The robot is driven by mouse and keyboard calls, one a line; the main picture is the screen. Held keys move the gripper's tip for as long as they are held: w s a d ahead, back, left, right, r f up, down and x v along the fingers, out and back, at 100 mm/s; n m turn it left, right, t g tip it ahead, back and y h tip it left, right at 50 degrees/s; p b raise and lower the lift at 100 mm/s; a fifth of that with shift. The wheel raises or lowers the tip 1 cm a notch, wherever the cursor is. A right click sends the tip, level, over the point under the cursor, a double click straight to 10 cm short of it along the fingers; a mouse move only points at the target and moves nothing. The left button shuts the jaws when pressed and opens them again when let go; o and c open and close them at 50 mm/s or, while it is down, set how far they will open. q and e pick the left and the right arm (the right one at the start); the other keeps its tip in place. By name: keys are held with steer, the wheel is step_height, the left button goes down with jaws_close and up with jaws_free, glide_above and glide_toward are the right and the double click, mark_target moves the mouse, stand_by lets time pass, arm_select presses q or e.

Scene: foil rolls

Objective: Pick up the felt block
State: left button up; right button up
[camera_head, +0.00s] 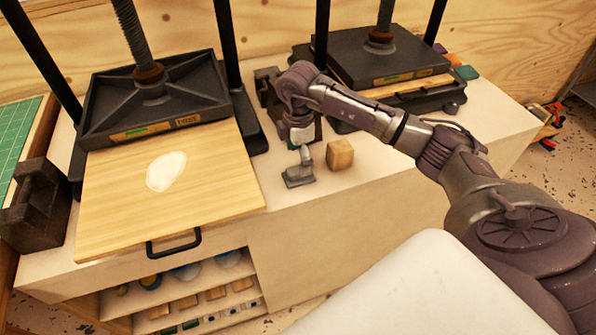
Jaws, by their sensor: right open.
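A small tan block (340,154), the likeliest felt block, sits on the pale bench top between the two presses; its material is hard to tell from here. My right arm reaches in from the right and bends down at the bench. My right gripper (299,172) is low over the bench, just left of the tan block and apart from it. It is small in view, open, and holds nothing that I can see. My left gripper is not in view.
A press with a wooden board (220,170) and a black handle (174,245) stands at left. A second press (385,60) stands behind my right arm. A dark iron weight (35,205) is at far left. Bench top right of the tan block is clear.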

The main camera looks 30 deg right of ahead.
mark_target(298, 169)
steer(key=shift+f+p, duration=0.4)
steer(key=shift+f, duration=0.15)
step_height(298, 169, down, 4)
steer(key=shift+r+p, duration=0.2)
steer(key=shift+p, duration=0.45)
steer(key=shift+f, duration=0.3)
steer(key=shift+w, duration=0.1)
steer(key=c, duration=0.9)
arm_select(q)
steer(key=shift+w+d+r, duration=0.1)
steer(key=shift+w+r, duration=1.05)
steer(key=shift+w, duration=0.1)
arm_select(e)
steer(key=c, duration=0.3)
steer(key=shift+r, duration=0.1)
steer(key=shift+c, duration=0.2)
